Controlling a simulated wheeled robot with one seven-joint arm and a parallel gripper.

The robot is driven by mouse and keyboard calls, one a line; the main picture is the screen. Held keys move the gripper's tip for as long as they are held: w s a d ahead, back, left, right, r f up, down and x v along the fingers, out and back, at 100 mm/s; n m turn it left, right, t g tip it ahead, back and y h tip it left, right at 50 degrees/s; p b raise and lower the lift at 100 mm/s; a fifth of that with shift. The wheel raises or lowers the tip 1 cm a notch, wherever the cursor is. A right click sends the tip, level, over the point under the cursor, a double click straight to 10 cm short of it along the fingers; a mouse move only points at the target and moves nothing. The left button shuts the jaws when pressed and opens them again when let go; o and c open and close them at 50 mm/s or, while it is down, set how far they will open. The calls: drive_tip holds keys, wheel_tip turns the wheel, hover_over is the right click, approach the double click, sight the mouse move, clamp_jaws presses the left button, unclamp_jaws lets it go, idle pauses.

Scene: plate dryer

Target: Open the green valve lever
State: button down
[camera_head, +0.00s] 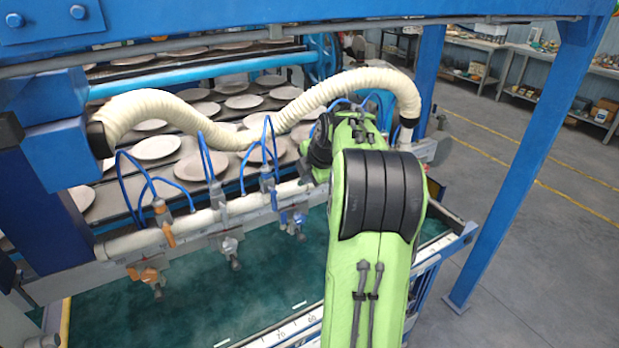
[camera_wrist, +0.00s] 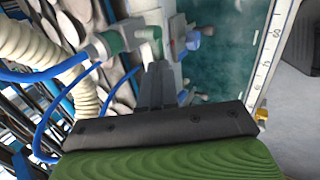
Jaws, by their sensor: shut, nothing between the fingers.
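A valve (camera_wrist: 104,44) with a teal-green part (camera_wrist: 114,42) lies in the upper middle of the wrist view, with a blue hose on its left end. A paler green piece, which looks like the lever (camera_wrist: 150,34), extends to its right. My gripper (camera_wrist: 158,66) is shut and empty, its dark fingertips just below this pale piece. I cannot tell whether they touch. In the head view my green arm hides the gripper and the green lever.
A thick cream hose (camera_head: 168,105) arches over plates (camera_head: 157,148). Blue posts (camera_head: 540,160) stand right; grey floor there is open.

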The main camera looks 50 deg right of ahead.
drive_tip(key=shift+a+f+b, duration=0.15)
drive_tip(key=shift+f+b, duration=0.1)
drive_tip(key=shift+b, duration=0.15)
drive_tip(key=shift+h+b, duration=0.3)
wheel_tip(320, 180, down, 6)
drive_tip(key=n+g+h+b, duration=0.1)
drive_tip(key=n+h+b, duration=0.5)
drive_tip(key=h+b, duration=0.5)
drive_tip(key=shift+d+f+n+h, duration=0.25)
drive_tip(key=shift+d+n+h, duration=0.15)
drive_tip(key=shift+h, duration=1.3)
drive_tip(key=shift+s, duration=0.1)
